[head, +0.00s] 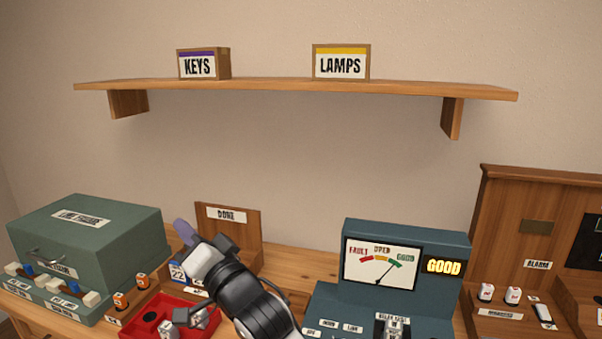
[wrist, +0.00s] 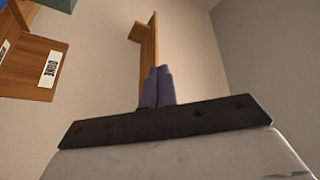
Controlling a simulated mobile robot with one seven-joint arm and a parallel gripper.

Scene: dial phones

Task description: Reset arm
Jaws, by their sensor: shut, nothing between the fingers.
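My gripper (head: 182,229) is raised over the bench in front of the wooden DONE board (head: 228,235), with its purple fingertips pointing up and to the left. In the wrist view its two purple fingers (wrist: 157,87) are pressed together, with nothing between them. My dark arm comes up from the bottom of the head view and hides part of the bench behind it. The DONE board also shows in the wrist view (wrist: 30,68), turned sideways at the left.
A green case (head: 90,240) stands at the left. A red tray (head: 150,318) lies below my gripper. A blue tester (head: 405,262) with a lit GOOD sign stands right of my arm. A wall shelf (head: 270,88) holds the KEYS box (head: 203,65) and LAMPS box (head: 340,63). The air below the shelf is clear.

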